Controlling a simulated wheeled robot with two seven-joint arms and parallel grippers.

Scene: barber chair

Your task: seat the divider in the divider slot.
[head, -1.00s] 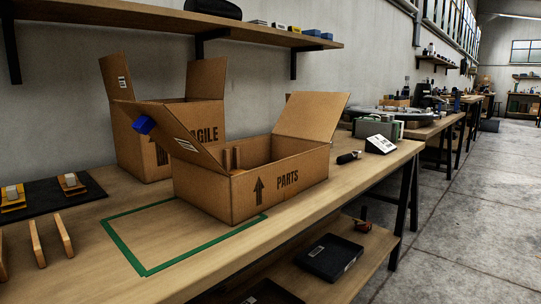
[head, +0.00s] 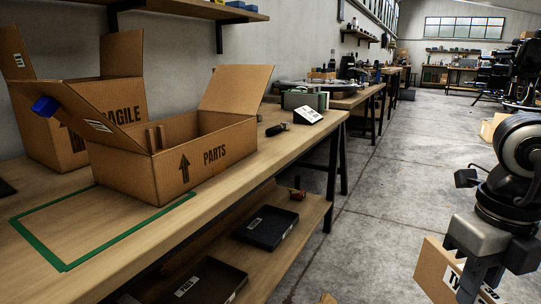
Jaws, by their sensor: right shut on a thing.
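My right gripper (head: 476,278) is at the lower right, out over the aisle, well apart from the bench. It is shut on a brown board with black lettering (head: 436,270), which looks to be the divider; the lower part is cut off by the picture's edge. The open PARTS box (head: 217,170) stands on the bench at left. Two upright wooden strips (head: 155,138) inside it look like the divider slot; their lower ends are hidden by the box wall. My left gripper is not in view.
A FRAGILE box (head: 80,148) stands behind. A green outline (head: 130,232) marks the bench top. Black trays (head: 266,228) lie on the lower shelf. The aisle floor (head: 365,215) is mostly clear.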

